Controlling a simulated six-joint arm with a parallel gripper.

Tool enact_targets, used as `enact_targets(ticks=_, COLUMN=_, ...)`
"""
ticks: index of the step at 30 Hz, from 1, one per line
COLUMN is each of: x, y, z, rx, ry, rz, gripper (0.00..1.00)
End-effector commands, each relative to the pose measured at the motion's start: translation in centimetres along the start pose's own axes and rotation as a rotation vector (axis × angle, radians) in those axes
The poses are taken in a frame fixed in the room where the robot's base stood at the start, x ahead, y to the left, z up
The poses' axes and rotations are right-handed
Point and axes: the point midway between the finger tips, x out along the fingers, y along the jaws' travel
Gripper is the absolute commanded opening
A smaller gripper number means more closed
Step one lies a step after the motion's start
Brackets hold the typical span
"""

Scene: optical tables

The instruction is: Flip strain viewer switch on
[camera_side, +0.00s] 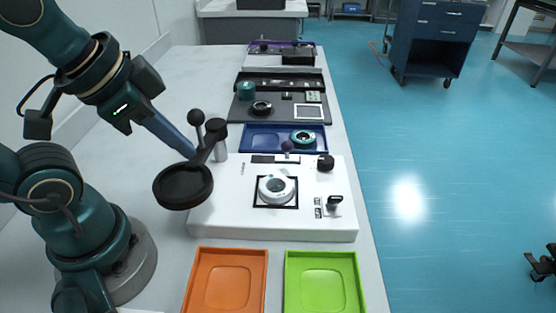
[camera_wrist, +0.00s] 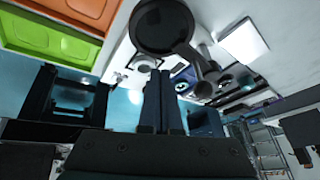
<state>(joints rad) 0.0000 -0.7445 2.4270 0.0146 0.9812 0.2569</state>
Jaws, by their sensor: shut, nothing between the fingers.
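The strain viewer is a white box (camera_side: 225,218) on the table in the side view. A round white part sits in a black square frame (camera_side: 276,190) on its top. A small black switch (camera_side: 334,203) with a raised lever stands near its front right corner, beside small dark labels. Which way counts as on cannot be told. A black round disc (camera_side: 184,186) on an arm hangs over the box's left side; the disc also shows in the wrist view (camera_wrist: 160,25). My gripper (camera_side: 190,153) is shut and empty, close to the disc's arm and well left of the switch. Its fingers fill the middle of the wrist view (camera_wrist: 161,75).
An orange tray (camera_side: 189,297) and a green tray (camera_side: 290,297) lie in front of the box. Behind it are a blue tray (camera_side: 252,146) and a dark tray (camera_side: 240,118) with small parts. A post with a ball knob (camera_side: 196,118) rises beside the disc.

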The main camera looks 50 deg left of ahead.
Motion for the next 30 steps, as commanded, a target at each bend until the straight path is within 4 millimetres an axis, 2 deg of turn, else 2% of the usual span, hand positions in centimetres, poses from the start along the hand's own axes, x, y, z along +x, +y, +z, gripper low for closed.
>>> enact_targets(ticks=6, x=-2.3, y=-0.7, z=-3.6, rx=0.392, ry=-0.024, rz=0.004, gripper=0.0)
enact_targets(ticks=15, x=-3.4, y=0.3, z=-9.2, rx=0.957, ry=-0.084, rz=0.067, gripper=0.0)
enact_targets(ticks=23, x=-2.2, y=3.2, z=-13.5, rx=1.4, ry=-0.126, rz=0.145, gripper=0.0)
enact_targets(ticks=30, x=0.3, y=7.6, z=-15.9, rx=1.743, ry=-0.159, rz=0.224, gripper=0.0)
